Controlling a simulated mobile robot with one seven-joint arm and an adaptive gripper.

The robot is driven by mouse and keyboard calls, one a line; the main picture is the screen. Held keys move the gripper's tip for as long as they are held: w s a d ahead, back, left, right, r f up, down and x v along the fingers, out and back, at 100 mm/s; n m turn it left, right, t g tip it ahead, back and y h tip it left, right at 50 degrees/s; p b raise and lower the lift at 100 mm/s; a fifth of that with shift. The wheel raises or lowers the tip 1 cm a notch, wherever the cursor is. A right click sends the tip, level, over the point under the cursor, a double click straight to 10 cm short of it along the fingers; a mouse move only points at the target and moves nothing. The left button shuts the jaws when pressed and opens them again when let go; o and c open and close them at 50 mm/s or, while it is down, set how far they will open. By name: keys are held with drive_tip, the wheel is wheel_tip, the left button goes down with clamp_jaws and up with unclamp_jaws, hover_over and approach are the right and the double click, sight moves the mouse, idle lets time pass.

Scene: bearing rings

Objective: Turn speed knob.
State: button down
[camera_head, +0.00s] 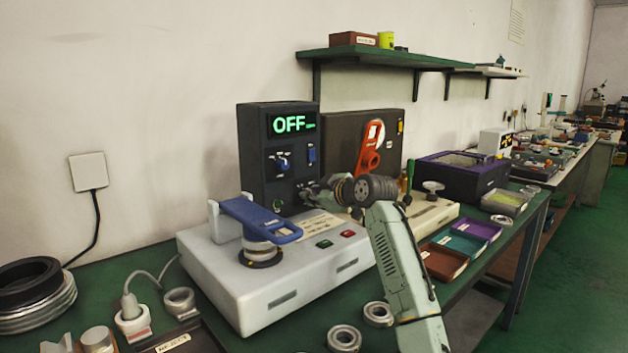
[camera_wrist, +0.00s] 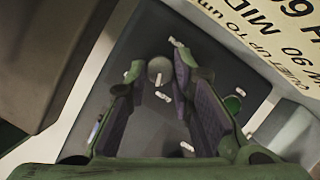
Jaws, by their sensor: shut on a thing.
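The speed knob (camera_wrist: 159,72) is a small round grey knob on the dark control panel (camera_wrist: 122,60), with white marks around it in the wrist view. My gripper (camera_wrist: 160,64) has a finger on either side of it and is shut on it. In the head view, the control box (camera_head: 252,165) stands upright with a green display (camera_head: 292,123) reading OFF. My gripper (camera_head: 312,190) is at the lower right of its front and hides the speed knob there. A blue switch knob (camera_head: 282,162) sits higher on the panel.
A green button (camera_wrist: 232,103) is close beside my right finger in the wrist view. A blue clamp lever (camera_head: 262,220) stands on the white machine base (camera_head: 215,265) at the left. Bearing rings (camera_head: 344,338) lie in front. Coloured trays (camera_head: 443,262) are to the right.

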drive_tip(key=m+p, duration=0.1)
drive_tip(key=p, duration=0.1)
drive_tip(key=m+g+p, duration=0.1)
drive_tip(key=p, duration=0.1)
drive_tip(key=shift+w+r+y, duration=0.1)
drive_tip(key=shift+r+y, duration=0.2)
drive_tip(key=shift+y, duration=0.1)
drive_tip(key=m+g+y+p, duration=0.1)
drive_tip(key=m+p, duration=0.1)
drive_tip(key=p, duration=0.2)
drive_tip(key=shift+d+f+m, duration=0.1)
drive_tip(key=shift+m, duration=0.2)
drive_tip(key=shift+w+f+m+g+y+p, duration=0.15)
drive_tip(key=shift+m+g+y+p, duration=0.3)
drive_tip(key=shift+m+p, duration=0.45)
drive_tip(key=shift+d+f+m+g+y+p, duration=0.2)
drive_tip(key=shift+m+g+y+p, duration=0.25)
drive_tip(key=shift+m+p, duration=0.5)
drive_tip(key=shift+m+y, duration=0.25)
drive_tip(key=shift+y, duration=0.05)
drive_tip(key=c, duration=1.4)
unclamp_jaws()
drive_tip(key=shift+r, duration=0.1)
